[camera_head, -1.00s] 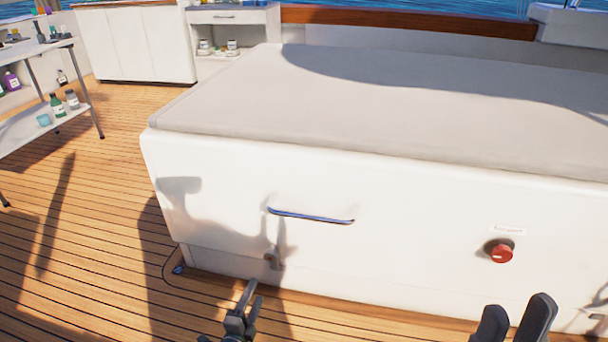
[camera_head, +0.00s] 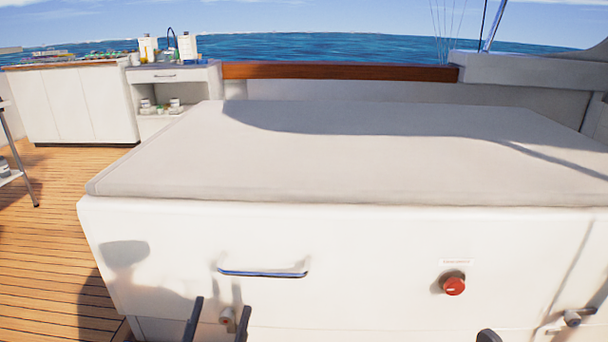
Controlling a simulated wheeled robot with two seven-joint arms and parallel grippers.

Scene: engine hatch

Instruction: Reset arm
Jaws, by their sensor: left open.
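My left gripper (camera_head: 218,320) shows at the bottom edge, left of centre. Its two dark fingers point up and stand apart, with nothing between them. It is in front of the white engine hatch box (camera_head: 370,270), below the hatch's metal handle (camera_head: 263,273). Only a small dark tip of my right gripper (camera_head: 488,336) shows at the bottom edge, right of centre. The rest of it is out of the picture, so its opening cannot be told. The hatch lid (camera_head: 340,165) lies closed and flat on the box.
A red button (camera_head: 453,285) sits on the box front at right. White cabinets (camera_head: 78,105) stand at back left. Wooden deck (camera_head: 45,245) is clear at left.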

